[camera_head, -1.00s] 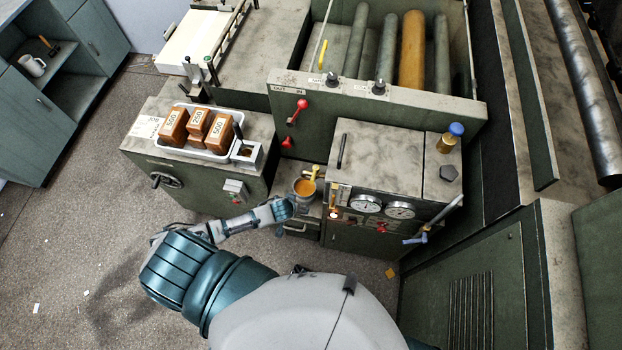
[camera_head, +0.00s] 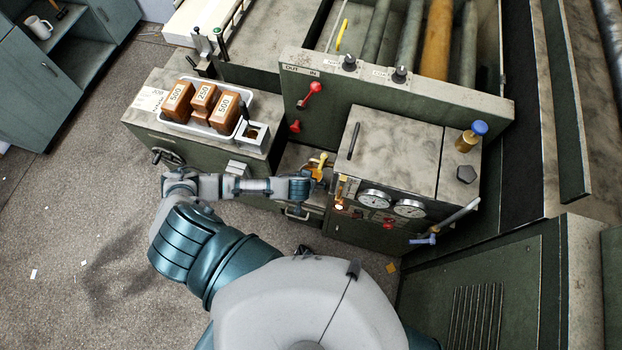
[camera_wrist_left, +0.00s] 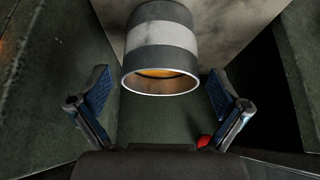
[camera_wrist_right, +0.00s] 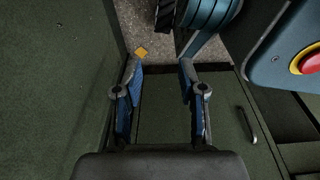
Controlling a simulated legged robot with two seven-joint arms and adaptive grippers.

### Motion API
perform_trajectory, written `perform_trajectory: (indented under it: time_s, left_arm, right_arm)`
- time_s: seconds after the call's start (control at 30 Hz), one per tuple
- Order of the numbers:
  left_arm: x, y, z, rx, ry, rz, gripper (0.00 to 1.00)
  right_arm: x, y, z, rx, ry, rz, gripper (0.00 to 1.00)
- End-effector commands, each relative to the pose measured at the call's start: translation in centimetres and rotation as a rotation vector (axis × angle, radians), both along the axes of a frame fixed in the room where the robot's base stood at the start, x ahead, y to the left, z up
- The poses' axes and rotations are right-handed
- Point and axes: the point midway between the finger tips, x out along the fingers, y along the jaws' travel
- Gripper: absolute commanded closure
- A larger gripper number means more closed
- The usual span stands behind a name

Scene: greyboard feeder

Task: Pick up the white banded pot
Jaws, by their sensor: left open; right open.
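The pot (camera_wrist_left: 162,35) is grey with a broad white band and an orange-brown inside. In the left wrist view it is at top centre, mouth tipped toward the camera. My left gripper (camera_wrist_left: 158,84) is open, its blue-padded fingers to either side below the pot's rim, with no visible grip on it. In the head view my left gripper (camera_head: 320,180) reaches into the recess between the two green cabinets and largely hides the pot. My right gripper (camera_wrist_right: 162,68) is open and empty in the right wrist view; it does not show in the head view.
A yellow part (camera_head: 318,165) stands by the left gripper. The gauge cabinet (camera_head: 395,150) is close on the right. The left cabinet (camera_head: 205,147) bears a white tray (camera_head: 184,128) with brown blocks. Green panels surround the right gripper.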

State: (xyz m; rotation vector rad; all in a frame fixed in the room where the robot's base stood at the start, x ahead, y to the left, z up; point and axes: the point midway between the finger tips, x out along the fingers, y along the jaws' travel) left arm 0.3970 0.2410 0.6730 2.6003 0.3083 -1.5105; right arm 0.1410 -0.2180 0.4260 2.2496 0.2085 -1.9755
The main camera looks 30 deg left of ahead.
Motion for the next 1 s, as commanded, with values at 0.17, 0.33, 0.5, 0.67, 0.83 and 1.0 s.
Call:
perform_trajectory:
  time_s: [0.17,0.33,0.5,0.67,0.83,1.0]
  left_arm:
    - [1.0,0.3,-1.2,0.002,-0.002,0.000,0.00]
    - [2.5,0.7,-3.5,0.002,0.001,0.000,0.00]
    - [3.1,1.0,-4.5,0.000,0.000,-0.001,0.00]
    - [3.1,1.1,-4.5,-0.001,0.000,0.000,0.00]
    - [3.1,1.1,-4.5,-0.001,0.000,0.000,0.32]
    - [3.2,1.1,-4.5,-0.001,-0.001,0.000,0.75]
  right_arm:
    - [0.8,0.0,0.5,0.001,-0.005,-0.001,0.60]
    - [2.1,0.2,1.5,0.004,-0.013,-0.004,0.60]
    - [2.7,0.4,2.3,0.002,-0.014,-0.005,0.60]
    - [2.7,0.4,2.4,0.001,-0.014,-0.005,0.60]
    - [2.7,0.4,2.4,0.001,-0.013,-0.005,0.60]
    - [2.7,0.4,2.4,0.001,-0.013,-0.005,0.60]
